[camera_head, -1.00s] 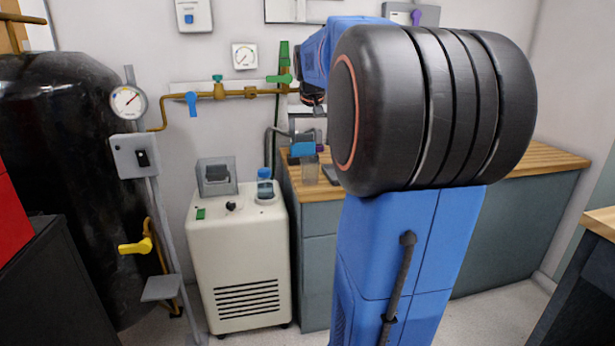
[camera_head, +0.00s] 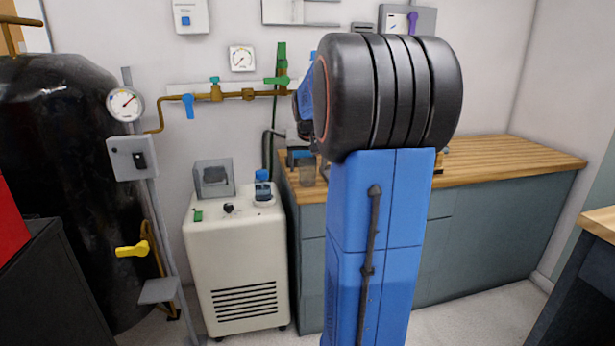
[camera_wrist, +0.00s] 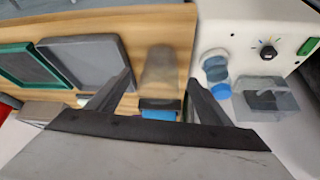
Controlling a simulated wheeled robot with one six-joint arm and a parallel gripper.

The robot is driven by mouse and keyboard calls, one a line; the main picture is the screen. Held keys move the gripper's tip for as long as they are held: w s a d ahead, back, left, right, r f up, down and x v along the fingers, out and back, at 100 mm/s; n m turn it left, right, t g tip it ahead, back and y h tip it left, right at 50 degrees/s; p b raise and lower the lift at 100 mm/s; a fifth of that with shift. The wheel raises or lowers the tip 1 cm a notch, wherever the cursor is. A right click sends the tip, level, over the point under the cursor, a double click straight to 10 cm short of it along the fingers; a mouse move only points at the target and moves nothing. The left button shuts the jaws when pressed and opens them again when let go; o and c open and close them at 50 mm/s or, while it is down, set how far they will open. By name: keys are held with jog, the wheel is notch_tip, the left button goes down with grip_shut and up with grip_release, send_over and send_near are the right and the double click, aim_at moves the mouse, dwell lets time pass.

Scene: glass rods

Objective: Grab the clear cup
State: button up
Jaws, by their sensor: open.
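The clear cup (camera_head: 307,172) stands on the wooden bench near its left end in the head view, just left of my blue arm. In the wrist view the clear cup (camera_wrist: 158,68) is a see-through, greyish shape, and it shows between the two fingers of my gripper (camera_wrist: 160,82). The fingers are spread apart with nothing held. I cannot tell how far the cup is from the fingertips. In the head view my arm largely hides the gripper.
A dark block with a blue face (camera_wrist: 158,113) is beside the cup. A grey tray (camera_wrist: 90,40) and a green-rimmed tray (camera_wrist: 28,48) lie on the bench. On the white machine (camera_head: 237,260) stand a blue-capped bottle (camera_head: 263,190) and a clear box (camera_head: 214,178). Pipes run along the wall.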

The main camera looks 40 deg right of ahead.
aim_at(308, 171)
jog(key=x, duration=0.3)
jog(key=shift+w+d+f, duration=0.1)
jog(key=shift+d+f, duration=0.05)
jog(key=shift+f, duration=0.2)
jog(key=c, duration=1.1)
jog(key=shift+r, duration=0.15)
